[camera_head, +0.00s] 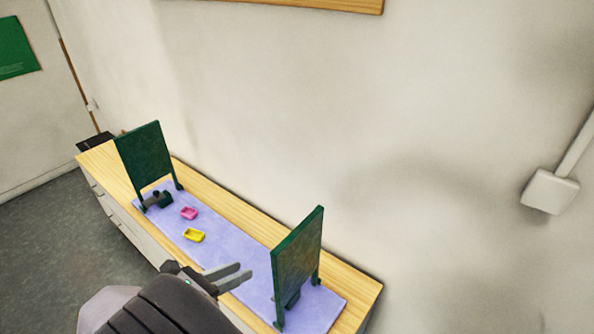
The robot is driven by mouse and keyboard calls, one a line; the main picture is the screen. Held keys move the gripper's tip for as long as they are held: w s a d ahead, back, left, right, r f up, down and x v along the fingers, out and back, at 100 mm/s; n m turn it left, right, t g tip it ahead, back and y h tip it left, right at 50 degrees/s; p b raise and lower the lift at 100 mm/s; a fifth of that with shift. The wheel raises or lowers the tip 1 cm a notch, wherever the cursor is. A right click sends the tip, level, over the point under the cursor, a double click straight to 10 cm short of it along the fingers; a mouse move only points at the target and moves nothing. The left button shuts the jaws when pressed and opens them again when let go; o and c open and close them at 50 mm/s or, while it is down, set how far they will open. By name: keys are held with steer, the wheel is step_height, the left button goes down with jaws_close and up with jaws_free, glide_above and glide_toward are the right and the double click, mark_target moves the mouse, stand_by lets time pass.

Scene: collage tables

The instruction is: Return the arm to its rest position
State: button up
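My gripper (236,278) is at the bottom centre of the head view, over the near edge of the purple mat. Its two fingers point right and show a gap between them, with nothing held. Much of my arm fills the bottom edge and hides part of the cabinet front. I cannot tell exactly how high the gripper is above the mat.
A wooden-topped cabinet (352,279) carries the purple mat (236,232). On the mat are a pink tray (189,213), a yellow tray (194,235) and two upright green panels, left (146,156) and right (298,254). The right panel stands close beyond my fingertips. A wall rises behind.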

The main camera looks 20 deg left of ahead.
steer(key=w+d+m+g+b, duration=0.2)
steer(key=d+m+g+b, duration=0.2)
steer(key=d+m, duration=0.5)
steer(key=w+d+m+g+b, duration=0.2)
steer(key=d+m+g+b, duration=0.25)
steer(key=d, duration=0.85)
steer(key=s+d+f+m+t+y+b, duration=0.2)
steer(key=s+d+m+y+b, duration=0.6)
steer(key=m, duration=1.6)
steer(key=s+d+b, duration=0.1)
steer(key=s+d, duration=0.4)
steer(key=d, duration=0.1)
